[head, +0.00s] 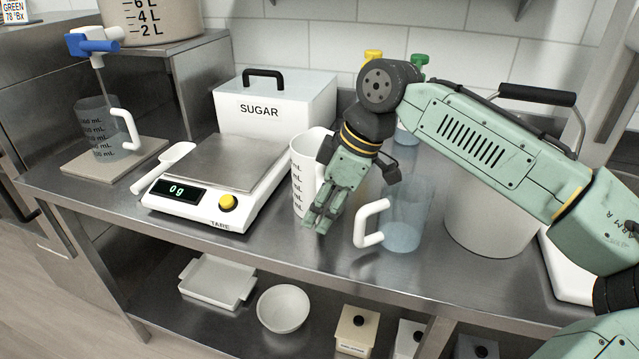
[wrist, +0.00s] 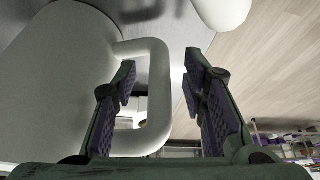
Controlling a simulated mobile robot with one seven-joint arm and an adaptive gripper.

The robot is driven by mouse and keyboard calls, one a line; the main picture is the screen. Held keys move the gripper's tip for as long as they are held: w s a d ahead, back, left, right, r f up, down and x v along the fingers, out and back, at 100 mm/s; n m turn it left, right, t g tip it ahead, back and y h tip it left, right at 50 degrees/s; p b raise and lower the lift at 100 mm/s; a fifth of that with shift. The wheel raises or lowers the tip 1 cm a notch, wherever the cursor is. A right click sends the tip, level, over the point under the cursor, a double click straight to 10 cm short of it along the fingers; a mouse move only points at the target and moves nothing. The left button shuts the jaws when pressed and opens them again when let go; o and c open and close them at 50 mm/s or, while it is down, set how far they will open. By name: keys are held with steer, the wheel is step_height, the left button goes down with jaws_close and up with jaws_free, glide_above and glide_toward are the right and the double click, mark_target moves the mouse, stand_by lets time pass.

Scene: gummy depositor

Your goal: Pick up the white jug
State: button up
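The white jug (head: 301,172) with black volume marks stands upright on the steel counter, right of the scale. It also fills the left of the wrist view (wrist: 55,85), with its handle (wrist: 159,92) reaching right. My gripper (head: 318,222) points down at the jug's right side and hides part of it in the head view. In the wrist view my gripper (wrist: 160,72) is open. The handle's outer bar lies between the two fingers, and the left finger overlaps the handle's opening. I see a gap on both sides of the bar; contact is not visible.
A clear bluish jug (head: 410,217) with a white handle stands close right of my gripper. The scale (head: 204,202) and sugar box (head: 290,105) are left and behind. A large pale container (head: 485,222) stands right. The counter's front edge (head: 300,262) is near.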

steer(key=shift+c, duration=0.5)
jaws_close()
